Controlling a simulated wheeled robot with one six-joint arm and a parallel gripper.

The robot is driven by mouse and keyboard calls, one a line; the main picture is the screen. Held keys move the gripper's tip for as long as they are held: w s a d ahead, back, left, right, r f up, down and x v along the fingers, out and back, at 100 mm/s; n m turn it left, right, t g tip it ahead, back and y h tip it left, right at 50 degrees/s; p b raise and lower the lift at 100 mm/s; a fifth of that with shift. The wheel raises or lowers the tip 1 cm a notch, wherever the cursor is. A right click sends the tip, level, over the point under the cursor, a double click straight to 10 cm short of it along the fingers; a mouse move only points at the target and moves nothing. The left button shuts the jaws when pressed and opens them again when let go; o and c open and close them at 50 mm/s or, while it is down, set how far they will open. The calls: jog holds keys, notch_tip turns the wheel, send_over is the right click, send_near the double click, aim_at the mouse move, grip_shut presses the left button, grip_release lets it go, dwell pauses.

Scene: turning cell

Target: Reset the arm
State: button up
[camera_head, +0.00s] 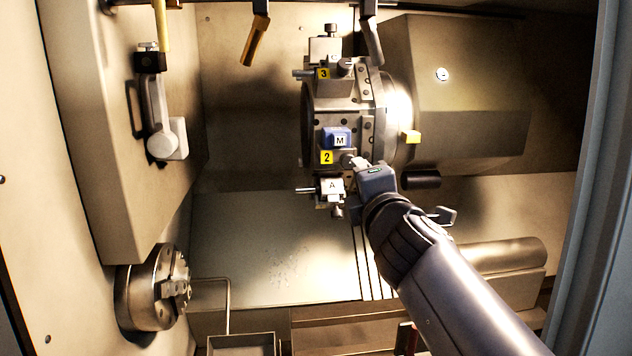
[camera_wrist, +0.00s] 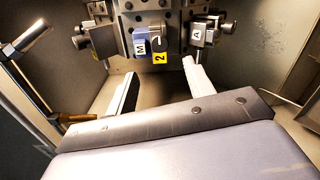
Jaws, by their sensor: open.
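My gripper (camera_wrist: 160,88) is open and empty in the wrist view, with its two fingers apart and pointing at the tool turret. In the head view my gripper (camera_head: 356,165) is at the turret's front, close to the yellow label 2 (camera_head: 326,157). I cannot tell there whether it touches anything. The turret (camera_head: 350,100) carries a blue block marked M (camera_head: 336,138) above label 2 and a holder marked A (camera_head: 331,186) below it. In the wrist view the block M (camera_wrist: 140,46) and label 2 (camera_wrist: 159,57) show beyond the fingers.
A chuck (camera_head: 158,288) is on the left wall, with a probe arm (camera_head: 158,115) above it. A grey tray (camera_head: 241,344) stands at the bottom. Nozzles (camera_head: 255,40) hang from the top. A door frame (camera_head: 590,180) bounds the right. The space between chuck and turret is open.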

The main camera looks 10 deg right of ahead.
aim_at(348, 163)
jog(key=w+b, duration=0.1)
jog(key=w, duration=0.9)
jog(key=shift+w, duration=0.1)
